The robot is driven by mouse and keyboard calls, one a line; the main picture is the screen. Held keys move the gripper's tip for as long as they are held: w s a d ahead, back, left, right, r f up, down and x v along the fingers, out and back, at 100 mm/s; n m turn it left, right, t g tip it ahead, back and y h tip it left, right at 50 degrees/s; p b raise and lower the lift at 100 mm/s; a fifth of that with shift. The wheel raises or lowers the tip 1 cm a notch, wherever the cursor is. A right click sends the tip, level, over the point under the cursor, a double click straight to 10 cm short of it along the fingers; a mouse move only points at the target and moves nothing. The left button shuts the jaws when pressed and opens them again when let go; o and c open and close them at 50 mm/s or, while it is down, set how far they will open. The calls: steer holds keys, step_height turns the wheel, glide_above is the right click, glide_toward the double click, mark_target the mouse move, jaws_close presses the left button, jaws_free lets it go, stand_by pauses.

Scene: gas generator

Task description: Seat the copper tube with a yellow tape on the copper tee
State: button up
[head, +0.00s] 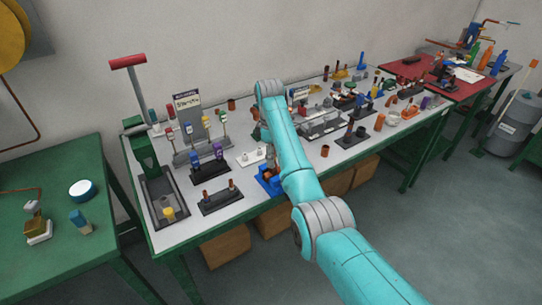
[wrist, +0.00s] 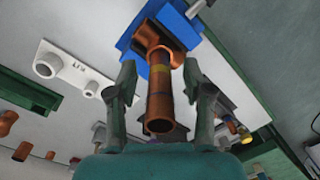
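How deep the tube goes into the tee cannot be told. My gripper (wrist: 160,72) is open, with a finger on each side of the tube and visible gaps to it. In the head view, the blue holder (head: 266,182) is at the table's front edge, partly behind my arm; my gripper is mostly hidden there.
A white block with round sockets (wrist: 75,65) lies beside the blue holder. A black stand with copper pieces (head: 220,199) is to the left in the head view. Fittings and racks crowd the table behind and right. The floor in front is clear.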

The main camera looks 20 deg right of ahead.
steer(key=r, duration=0.7)
steer(key=shift+w+a+r, duration=0.1)
steer(key=shift+w+r, duration=0.15)
steer(key=shift+w, duration=0.15)
